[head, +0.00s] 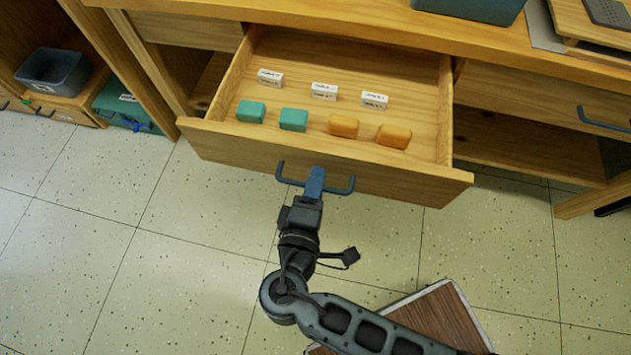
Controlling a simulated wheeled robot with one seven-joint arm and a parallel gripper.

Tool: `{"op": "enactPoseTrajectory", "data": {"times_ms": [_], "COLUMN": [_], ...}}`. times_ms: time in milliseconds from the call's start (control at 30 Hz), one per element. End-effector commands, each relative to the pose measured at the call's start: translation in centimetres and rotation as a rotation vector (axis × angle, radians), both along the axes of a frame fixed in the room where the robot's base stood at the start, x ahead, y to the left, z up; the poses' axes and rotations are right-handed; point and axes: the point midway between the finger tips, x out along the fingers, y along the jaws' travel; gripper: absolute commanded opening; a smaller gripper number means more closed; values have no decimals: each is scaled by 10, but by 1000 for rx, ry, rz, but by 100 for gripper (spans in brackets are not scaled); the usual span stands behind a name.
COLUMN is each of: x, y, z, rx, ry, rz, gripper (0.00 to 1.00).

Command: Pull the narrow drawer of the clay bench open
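The wooden bench (400,35) runs across the top of the head view. One of its drawers (320,158) stands pulled well out towards me, with its inside in view. A blue bar handle (341,189) is on its front. My gripper (315,180) is at the middle of this handle, with its blue upper finger lying across the bar. It looks shut on the handle; the lower finger is hidden. In the drawer lie three white labelled blocks (323,91), two teal blocks (293,120) and two orange blocks (343,126).
Another drawer (530,95) with a blue handle is closed at the right. Open shelves lie under the bench. A grey bin (53,74) and a teal box (122,102) stand at the left. A brown-topped, pale-edged object (440,318) is at the lower right. The tiled floor (150,240) at left is clear.

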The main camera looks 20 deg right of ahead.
Motion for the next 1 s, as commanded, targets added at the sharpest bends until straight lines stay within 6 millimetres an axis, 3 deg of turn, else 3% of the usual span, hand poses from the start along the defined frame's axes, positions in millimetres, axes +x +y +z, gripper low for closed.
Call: {"op": "enactPoseTrajectory", "data": {"times_ms": [167,600,1000], "x": [-5,-55,-62], "y": [5,41,45], "z": [2,14,16], "rx": [0,0,0], "ry": [0,1,0], "rz": [2,2,0], "gripper": [30,30,30]}}
